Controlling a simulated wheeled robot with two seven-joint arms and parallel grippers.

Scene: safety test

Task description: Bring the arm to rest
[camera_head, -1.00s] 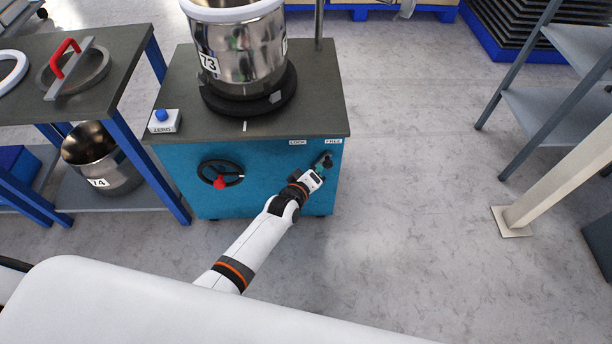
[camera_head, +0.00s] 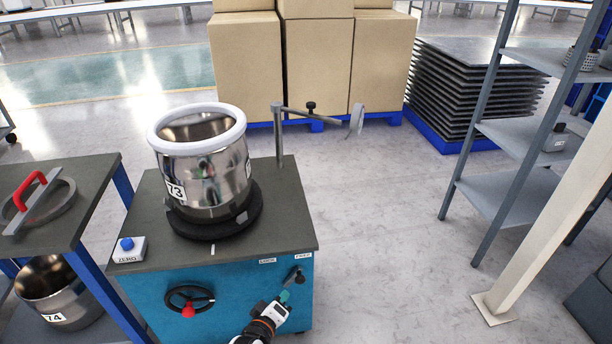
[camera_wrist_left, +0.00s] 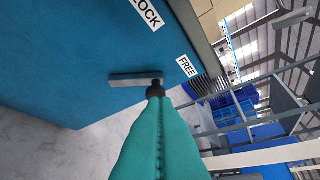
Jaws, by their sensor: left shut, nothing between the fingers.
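My left arm comes in at the bottom of the head view. Its gripper (camera_head: 284,297) is shut and empty, with teal fingers, at the front of the blue cabinet (camera_head: 235,297). The fingertips are close to a small lever with a black knob (camera_head: 298,275), below the LOCK and FREE labels. In the left wrist view the shut fingers (camera_wrist_left: 159,130) point at the black knob (camera_wrist_left: 156,91) and the grey lever bar (camera_wrist_left: 135,79). I cannot tell whether they touch. My right gripper is not in view.
A steel pot marked 73 (camera_head: 205,182) stands on the cabinet, beside a ZERO button box (camera_head: 129,250) and a post (camera_head: 279,135). A red-knobbed handwheel (camera_head: 190,299) is on the cabinet front. Shelves (camera_head: 515,185) and a beam (camera_head: 545,220) stand right; the floor between is clear.

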